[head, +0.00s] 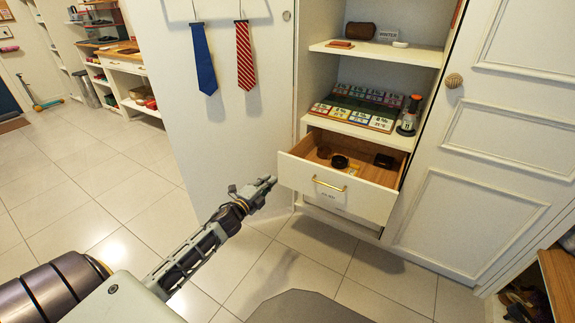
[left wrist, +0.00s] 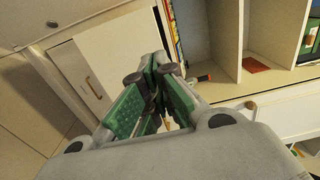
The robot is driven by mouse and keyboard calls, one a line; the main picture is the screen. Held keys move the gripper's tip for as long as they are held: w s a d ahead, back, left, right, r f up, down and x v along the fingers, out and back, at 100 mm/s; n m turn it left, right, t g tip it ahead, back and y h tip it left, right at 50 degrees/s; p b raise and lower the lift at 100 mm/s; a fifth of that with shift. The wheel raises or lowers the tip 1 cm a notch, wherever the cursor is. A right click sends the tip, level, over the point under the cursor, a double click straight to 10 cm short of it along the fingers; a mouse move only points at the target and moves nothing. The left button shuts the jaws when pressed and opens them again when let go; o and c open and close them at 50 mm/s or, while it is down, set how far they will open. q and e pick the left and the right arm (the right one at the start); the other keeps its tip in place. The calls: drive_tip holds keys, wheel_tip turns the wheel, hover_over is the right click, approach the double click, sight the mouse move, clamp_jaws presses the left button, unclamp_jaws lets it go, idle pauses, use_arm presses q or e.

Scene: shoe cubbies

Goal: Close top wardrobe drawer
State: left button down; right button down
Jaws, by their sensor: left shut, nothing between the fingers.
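The top wardrobe drawer (head: 322,194) is pulled out below the shelves in the head view. It has a white front, a brass bar handle (head: 329,185) and a wooden inside holding small dark items. My left gripper (head: 270,182) is shut and empty, close to the left end of the drawer front; I cannot tell whether it touches. In the left wrist view its green-padded fingers (left wrist: 155,75) are together. My right gripper is not in view.
A lower drawer front (head: 343,214) sits under the open drawer. A white panelled door (head: 475,180) stands to the right. The left door carries a blue tie (head: 204,60) and a red striped tie (head: 244,56). The tiled floor (head: 90,205) at left is clear.

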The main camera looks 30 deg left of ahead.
sight(292, 158)
use_arm(q)
drive_tip(key=shift+w, duration=0.25)
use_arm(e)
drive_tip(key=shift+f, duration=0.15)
